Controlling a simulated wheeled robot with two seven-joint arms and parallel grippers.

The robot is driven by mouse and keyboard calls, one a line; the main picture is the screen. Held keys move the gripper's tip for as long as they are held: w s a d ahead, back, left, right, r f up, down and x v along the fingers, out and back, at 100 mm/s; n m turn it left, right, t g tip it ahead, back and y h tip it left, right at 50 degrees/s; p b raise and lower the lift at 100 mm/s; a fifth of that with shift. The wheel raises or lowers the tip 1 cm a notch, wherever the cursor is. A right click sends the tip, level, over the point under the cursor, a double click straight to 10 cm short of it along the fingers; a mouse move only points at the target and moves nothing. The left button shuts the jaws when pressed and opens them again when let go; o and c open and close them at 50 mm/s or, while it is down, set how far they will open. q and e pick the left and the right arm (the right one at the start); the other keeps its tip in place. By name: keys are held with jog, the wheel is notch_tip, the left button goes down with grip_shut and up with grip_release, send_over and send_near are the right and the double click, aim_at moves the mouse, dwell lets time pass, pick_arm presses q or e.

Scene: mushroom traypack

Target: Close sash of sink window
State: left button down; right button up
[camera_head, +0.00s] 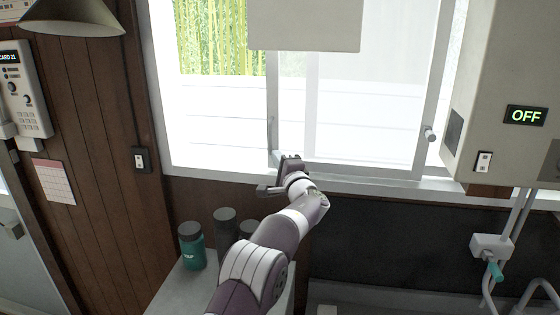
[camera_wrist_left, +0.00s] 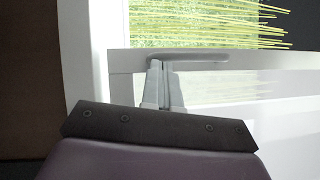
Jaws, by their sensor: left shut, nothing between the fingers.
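The sink window (camera_head: 168,100) fills the upper middle of the head view. Its sliding sash stands toward the right, with its left stile (camera_head: 272,95) near the window's middle; the left part looks open onto bamboo. A slim handle (camera_head: 270,133) sits on that stile. My left gripper (camera_head: 276,172) is at the sill, near the foot of the stile just below the handle. In the left wrist view my left gripper's fingers (camera_wrist_left: 161,88) are shut and empty, with their tips at the handle (camera_wrist_left: 195,57); I cannot tell if they touch. My right gripper is out of view.
A teal bottle (camera_head: 192,246) and dark containers (camera_head: 225,228) stand on a counter beneath my left arm. A grey heater box (camera_head: 510,85) with an OFF display hangs at right. A lamp (camera_head: 75,18) hangs upper left. A pale panel (camera_head: 305,25) hangs before the window top.

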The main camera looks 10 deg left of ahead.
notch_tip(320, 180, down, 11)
jog(key=b, duration=1)
pick_arm(q)
jog(key=a+p, duration=0.3)
jog(key=a, duration=2.8)
jog(key=shift+a, duration=0.2)
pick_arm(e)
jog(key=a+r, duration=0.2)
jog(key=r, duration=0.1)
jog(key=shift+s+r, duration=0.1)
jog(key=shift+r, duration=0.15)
pick_arm(q)
jog(key=shift+s+f, duration=0.1)
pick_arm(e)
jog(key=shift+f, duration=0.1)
